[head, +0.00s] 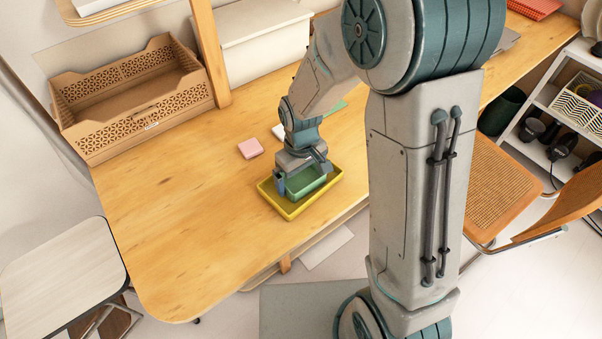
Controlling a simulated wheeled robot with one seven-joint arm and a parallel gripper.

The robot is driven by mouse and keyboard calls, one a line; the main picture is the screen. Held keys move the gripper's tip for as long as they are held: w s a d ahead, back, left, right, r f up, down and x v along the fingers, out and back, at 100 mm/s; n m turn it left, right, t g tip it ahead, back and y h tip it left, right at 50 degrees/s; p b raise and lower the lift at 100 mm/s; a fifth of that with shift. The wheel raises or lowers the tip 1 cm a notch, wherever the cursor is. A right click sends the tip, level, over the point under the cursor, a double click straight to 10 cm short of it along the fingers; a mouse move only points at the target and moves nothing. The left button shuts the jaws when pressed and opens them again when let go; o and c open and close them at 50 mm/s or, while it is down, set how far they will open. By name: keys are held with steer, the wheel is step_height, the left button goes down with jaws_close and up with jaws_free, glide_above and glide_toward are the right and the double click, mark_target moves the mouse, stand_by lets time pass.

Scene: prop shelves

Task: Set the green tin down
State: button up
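The green tin (305,185) is a small rectangular box in the yellow tray (284,211) on the wooden desk. It sits inside the tray's rim, or just above its floor; I cannot tell whether its base touches. My gripper (302,180) points down over the tin, with one finger at its left side and the other near its right side. The fingers appear closed on the tin. My wrist hides part of the tin's top and back.
A pink block (250,148) lies left of the tray. A wooden crate (140,110) and a white bin (262,45) stand at the back, beside a wooden post (209,50). The desk's front left (180,240) is clear. A cane chair (505,185) stands at the right.

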mark_target(301, 182)
steer(key=shift+r, duration=0.1)
step_height(301, 182, up, 12)
steer(key=p, duration=0.1)
steer(key=s+d+r+m+t, duration=0.1)
steer(key=s+d+r+m, duration=0.2)
steer(key=s+d, duration=0.3)
steer(key=s+d+r+m+t, duration=0.1)
steer(key=s+d+r+m, duration=0.2)
steer(key=s+d, duration=0.3)
steer(key=shift+m+t, duration=0.4)
steer(key=shift+m, duration=0.1)
